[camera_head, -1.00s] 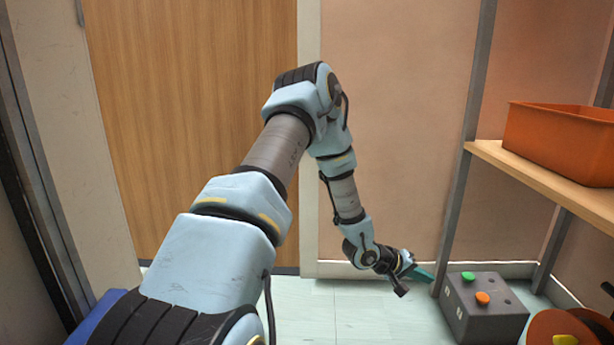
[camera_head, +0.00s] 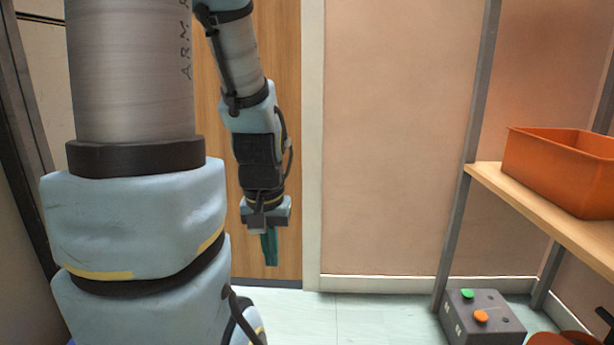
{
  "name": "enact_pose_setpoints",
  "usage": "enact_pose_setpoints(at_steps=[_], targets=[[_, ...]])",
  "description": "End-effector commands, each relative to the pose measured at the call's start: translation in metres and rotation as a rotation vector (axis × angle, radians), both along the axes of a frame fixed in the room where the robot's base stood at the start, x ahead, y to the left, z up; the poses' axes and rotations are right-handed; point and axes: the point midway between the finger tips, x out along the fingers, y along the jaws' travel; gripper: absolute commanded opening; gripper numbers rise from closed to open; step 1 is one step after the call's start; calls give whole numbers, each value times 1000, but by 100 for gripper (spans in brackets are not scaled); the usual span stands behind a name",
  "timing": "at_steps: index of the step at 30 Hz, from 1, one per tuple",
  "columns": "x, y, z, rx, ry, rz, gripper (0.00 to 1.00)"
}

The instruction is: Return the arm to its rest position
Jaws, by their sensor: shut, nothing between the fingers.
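My arm is folded up close on the left side of the head view, its upper links filling much of that side. The forearm hangs down in front of the wooden door. My gripper (camera_head: 270,248) points straight down with its teal fingers together and nothing between them. It hangs in the air in front of the door's lower part, clear of the floor and well left of the grey box.
A grey box (camera_head: 458,322) with a green button (camera_head: 467,294) and an orange button (camera_head: 481,317) sits on the floor at the lower right. An orange bin (camera_head: 560,175) stands on a wooden shelf (camera_head: 540,212). Orange round things (camera_head: 556,339) are cut off below. The middle floor is clear.

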Motion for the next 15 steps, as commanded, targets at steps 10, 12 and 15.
enact_pose_setpoints(at_steps=[10, 12, 15], targets=[[4, -1, 81, 2, -5, -3, 0], [4, -1, 100, 2, -6, -3, 0], [4, -1, 133, 2, -6, -3, 0]])
